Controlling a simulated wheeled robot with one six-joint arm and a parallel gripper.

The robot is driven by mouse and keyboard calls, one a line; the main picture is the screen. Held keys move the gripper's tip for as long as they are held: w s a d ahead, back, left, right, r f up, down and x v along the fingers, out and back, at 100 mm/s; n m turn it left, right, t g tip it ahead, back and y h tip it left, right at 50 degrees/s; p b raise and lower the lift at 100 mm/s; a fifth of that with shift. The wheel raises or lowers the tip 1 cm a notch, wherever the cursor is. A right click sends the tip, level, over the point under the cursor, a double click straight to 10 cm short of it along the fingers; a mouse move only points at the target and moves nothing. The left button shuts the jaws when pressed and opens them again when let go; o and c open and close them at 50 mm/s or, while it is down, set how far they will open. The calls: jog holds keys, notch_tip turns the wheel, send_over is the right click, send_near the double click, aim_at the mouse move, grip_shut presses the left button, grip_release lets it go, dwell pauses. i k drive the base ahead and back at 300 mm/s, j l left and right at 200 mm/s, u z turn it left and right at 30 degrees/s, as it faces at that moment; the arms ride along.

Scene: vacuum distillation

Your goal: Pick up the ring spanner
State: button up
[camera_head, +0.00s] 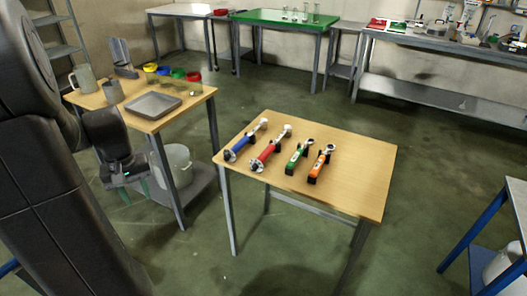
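Four handled tools lie side by side on black rests on a wooden table in the middle. From left to right these are a blue-handled tool (239,148), a red-handled tool (266,156), a green-handled tool (295,161) and an orange-handled tool (317,169). The green and orange ones have small, dark, round heads at their far ends. At this size I cannot tell for sure which is the ring spanner. My gripper (136,192) hangs left of this table, in front of the left table, well apart from the tools. Its two greenish fingers are apart with nothing between them.
The tools' table (355,180) has bare top to the right. The left table (128,117) holds a grey tray (152,105), jugs and several coloured-rim cups. A white bucket (175,165) stands on its lower shelf. A blue-legged table (517,205) stands at right. Floor is open behind.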

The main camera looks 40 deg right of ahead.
aim_at(295, 157)
jog(key=l+z, duration=0.1)
jog(key=z, duration=1.45)
jog(key=i+z, duration=0.15)
jog(key=i, duration=0.4)
jog(key=i+j+z, duration=0.2)
jog(key=i, duration=0.35)
